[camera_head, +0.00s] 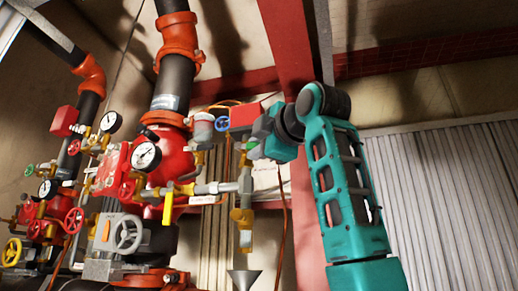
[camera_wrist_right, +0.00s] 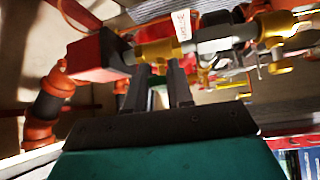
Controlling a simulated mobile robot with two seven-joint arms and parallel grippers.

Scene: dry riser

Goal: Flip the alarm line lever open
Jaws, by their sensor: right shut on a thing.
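My right gripper (camera_head: 254,146) reaches in from the right at the pipework below a red box (camera_head: 245,116). Its jaws are shut on what looks like the alarm line lever, a small green handle (camera_head: 252,154), mostly hidden by the fingers. In the right wrist view, the two dark fingers (camera_wrist_right: 160,84) reach up to a brass fitting (camera_wrist_right: 158,51) on the alarm line, with a bit of green between them. A white tag (camera_wrist_right: 182,25) hangs beside that fitting. How far the lever is turned cannot be told. My left gripper is out of view.
A red valve body (camera_head: 177,160) with a gauge (camera_head: 146,156) stands to the left, with a yellow lever (camera_head: 168,204) and a grey handwheel (camera_head: 127,234). A funnel (camera_head: 244,279) hangs below. A red column (camera_head: 292,70) rises behind my arm. The corrugated wall at right is clear.

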